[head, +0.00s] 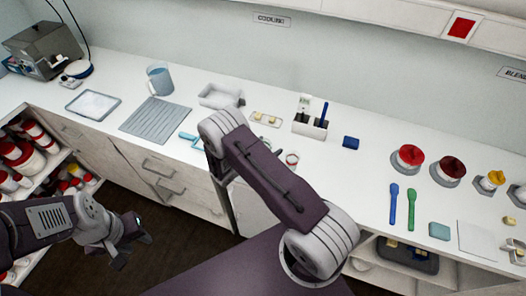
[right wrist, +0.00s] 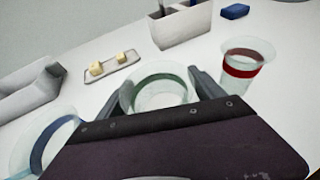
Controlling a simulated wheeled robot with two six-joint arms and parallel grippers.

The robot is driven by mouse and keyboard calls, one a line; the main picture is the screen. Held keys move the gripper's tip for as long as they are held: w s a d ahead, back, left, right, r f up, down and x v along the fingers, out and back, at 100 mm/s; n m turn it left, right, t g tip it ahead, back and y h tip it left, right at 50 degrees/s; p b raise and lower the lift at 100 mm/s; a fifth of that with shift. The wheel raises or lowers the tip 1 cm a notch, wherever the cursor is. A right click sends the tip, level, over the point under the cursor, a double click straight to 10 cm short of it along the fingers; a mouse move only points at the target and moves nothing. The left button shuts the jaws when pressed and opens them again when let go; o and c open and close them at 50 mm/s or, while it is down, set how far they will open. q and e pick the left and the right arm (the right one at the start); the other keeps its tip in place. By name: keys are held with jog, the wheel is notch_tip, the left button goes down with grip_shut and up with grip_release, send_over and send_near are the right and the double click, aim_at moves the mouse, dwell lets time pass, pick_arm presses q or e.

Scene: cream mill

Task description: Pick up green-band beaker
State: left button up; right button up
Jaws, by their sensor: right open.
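The green-band beaker (right wrist: 160,88) stands upright on the counter in the right wrist view. Its clear rim and green band show; its lower part is hidden behind my dark gripper body. My right gripper (right wrist: 158,92) is open, with one grey finger on each side of the beaker. I cannot tell whether the fingers touch it.
A red-band beaker (right wrist: 245,64) stands close on the right, and a blue-band beaker (right wrist: 42,145) on the left. Behind are a small tray with yellow cubes (right wrist: 113,67), a white holder (right wrist: 185,28) and a blue block (right wrist: 235,11). A grey mat (head: 155,118) lies further left.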

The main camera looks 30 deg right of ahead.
aim_at(269, 141)
jog(key=c, duration=1.6)
jog(key=shift+o, duration=0.2)
jog(key=shift+r, duration=0.1)
jog(key=shift+r, duration=0.25)
jog(key=r, duration=0.2)
jog(key=s+r+b, duration=0.1)
jog(key=r, duration=0.1)
jog(key=shift+a, duration=0.1)
jog(key=s+r+b, duration=0.1)
jog(key=s+r, duration=0.5)
jog(key=s, duration=0.4)
jog(key=shift+s+r, duration=0.25)
jog(key=shift+s, duration=0.15)
